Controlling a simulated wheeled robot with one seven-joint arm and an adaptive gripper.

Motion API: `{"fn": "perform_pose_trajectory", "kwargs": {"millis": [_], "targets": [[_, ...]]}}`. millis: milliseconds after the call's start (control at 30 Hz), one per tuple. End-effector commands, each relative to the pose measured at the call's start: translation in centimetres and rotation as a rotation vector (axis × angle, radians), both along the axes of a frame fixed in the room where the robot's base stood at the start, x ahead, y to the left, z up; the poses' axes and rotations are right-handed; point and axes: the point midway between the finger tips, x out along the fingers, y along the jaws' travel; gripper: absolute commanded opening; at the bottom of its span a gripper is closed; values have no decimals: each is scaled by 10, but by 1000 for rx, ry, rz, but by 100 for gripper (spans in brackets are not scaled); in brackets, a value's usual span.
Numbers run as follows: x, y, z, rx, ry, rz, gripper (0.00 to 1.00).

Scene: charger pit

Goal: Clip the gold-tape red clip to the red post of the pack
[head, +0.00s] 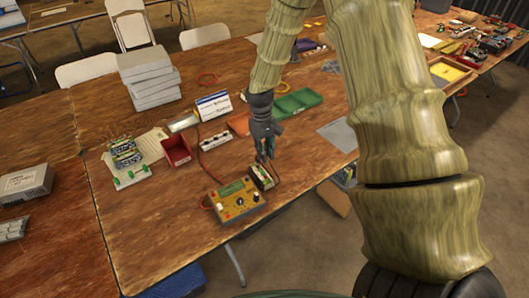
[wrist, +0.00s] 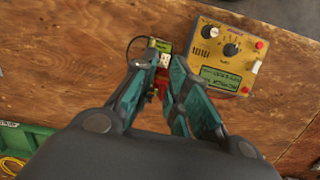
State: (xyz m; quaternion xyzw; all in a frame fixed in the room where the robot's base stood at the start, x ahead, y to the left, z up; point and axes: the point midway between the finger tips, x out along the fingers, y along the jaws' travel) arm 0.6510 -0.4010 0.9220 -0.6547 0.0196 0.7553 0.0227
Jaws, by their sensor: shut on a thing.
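My gripper (head: 264,156) is over the wooden table, pointing down at the pack (head: 263,177) beside the charger. In the wrist view my gripper (wrist: 164,70) is shut on a red clip (wrist: 159,82), which shows only in part between the fingers. The gold tape on it cannot be made out. The pack (wrist: 159,46), with a pale top and green edge, lies just past the fingertips. Its red post is hidden or too small to tell, and I cannot tell whether the clip touches it.
The yellow charger (head: 237,200) stands right beside the pack, with knobs and a green display; it also shows in the wrist view (wrist: 217,62). A red bin (head: 176,150), a green tray (head: 297,102) and a red cable (head: 203,160) lie nearby. Bare table lies left of the charger.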

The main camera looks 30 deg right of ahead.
Motion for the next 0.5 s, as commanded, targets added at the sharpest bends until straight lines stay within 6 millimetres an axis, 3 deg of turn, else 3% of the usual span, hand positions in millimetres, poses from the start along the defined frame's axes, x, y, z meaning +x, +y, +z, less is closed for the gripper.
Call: {"fn": "perform_pose_trajectory", "kwargs": {"millis": [500], "targets": [[0, 0, -7, 0, 0, 0, 2]]}}
